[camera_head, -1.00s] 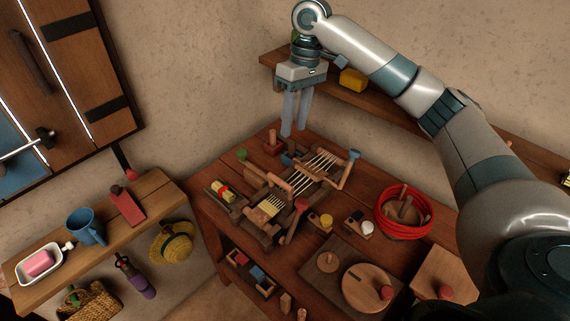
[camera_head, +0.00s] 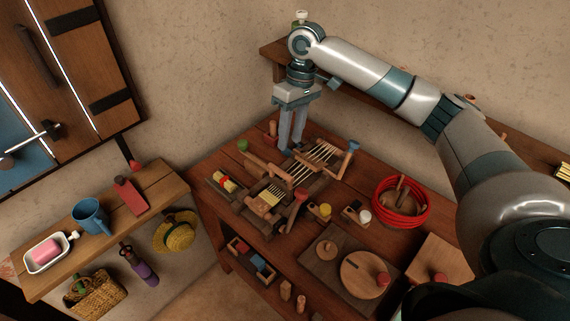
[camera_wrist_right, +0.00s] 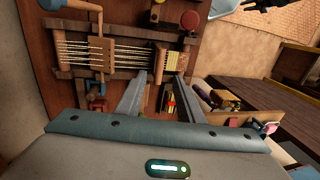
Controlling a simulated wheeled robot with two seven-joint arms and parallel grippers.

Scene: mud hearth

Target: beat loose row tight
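The small wooden loom (camera_head: 321,163) stands on the brown table, with pale warp threads stretched along its frame. A woven patch (camera_head: 269,197) lies at its near left end; it also shows in the right wrist view (camera_wrist_right: 174,61). A wooden crosspiece (camera_wrist_right: 102,54) sits across the warp, apart from the patch. I cannot tell whether a loose row lies between them. My right gripper (camera_head: 290,148) points down at the loom's far side. Its fingers (camera_wrist_right: 162,78) are apart and empty, beside the frame. My left gripper is not in view.
A yellow and red bundle (camera_head: 224,181) lies in a holder left of the loom. A red coil basket (camera_head: 428,211) and round board (camera_head: 362,275) stand to the right. A wall shelf (camera_head: 360,98) runs behind my right arm. A side shelf (camera_head: 62,262) holds a blue mug (camera_head: 90,217).

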